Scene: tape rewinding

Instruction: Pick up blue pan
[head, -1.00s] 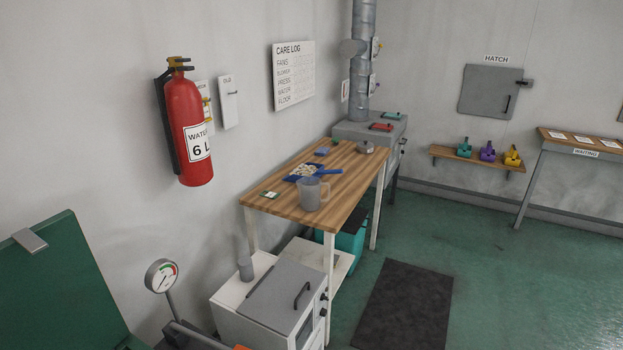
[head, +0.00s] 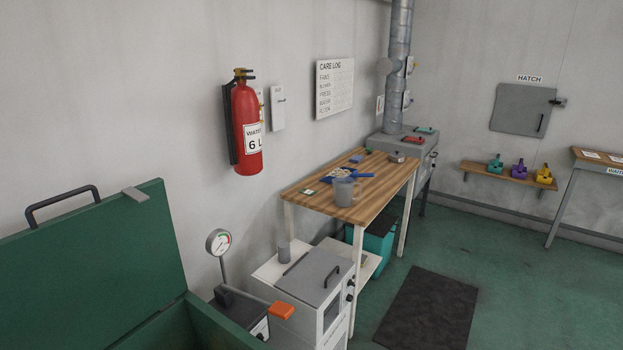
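A blue pan (head: 333,180) lies on the wooden table (head: 384,205) against the left wall, with pale pieces in it. Its blue handle (head: 361,175) points to the right. A translucent jug (head: 344,192) stands in front of the pan and hides part of it. Neither of my grippers shows in the head view.
An open green chest (head: 100,235) is at the lower left. A gauge (head: 219,242) and a white cabinet with a grey lid (head: 310,275) stand before the table. A dark mat (head: 428,308) lies on the green floor, which is clear to the right.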

